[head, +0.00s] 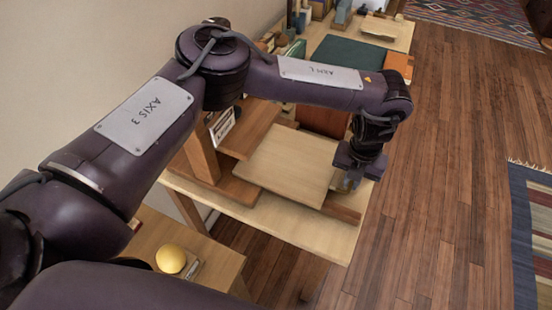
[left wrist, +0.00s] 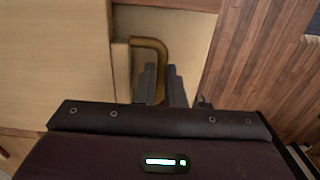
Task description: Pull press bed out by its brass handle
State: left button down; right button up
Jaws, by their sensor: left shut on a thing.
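The press bed (head: 287,164) is a pale wooden board on a darker wooden base, on the light wooden table. Its pale surface also fills the left of the left wrist view (left wrist: 55,55). The brass handle (left wrist: 152,44) is a bent bar at the bed's edge. My left gripper (head: 350,178) is at the bed's right end, and in the left wrist view its fingers (left wrist: 164,86) are shut on the handle's near bar. In the head view the gripper mostly hides the handle. My right gripper is not in view.
The table (head: 313,238) has a bare front strip. A brown wooden upright (head: 201,152) stands left of the bed. A green mat (head: 347,53) lies behind my arm. A lower table at the front left holds a yellow ball (head: 171,259). The floor (head: 440,190) to the right is open.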

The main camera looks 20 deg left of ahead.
pick_arm(q)
jog(key=d+b, duration=0.2)
jog(key=d, duration=0.4)
dwell(0.5)
jog(key=shift+s+d, duration=0.1)
jog(key=c, duration=1.7)
grip_release()
jog(key=shift+r, duration=0.15)
notch_tip(320, 180, up, 8)
jog(key=p, duration=0.5)
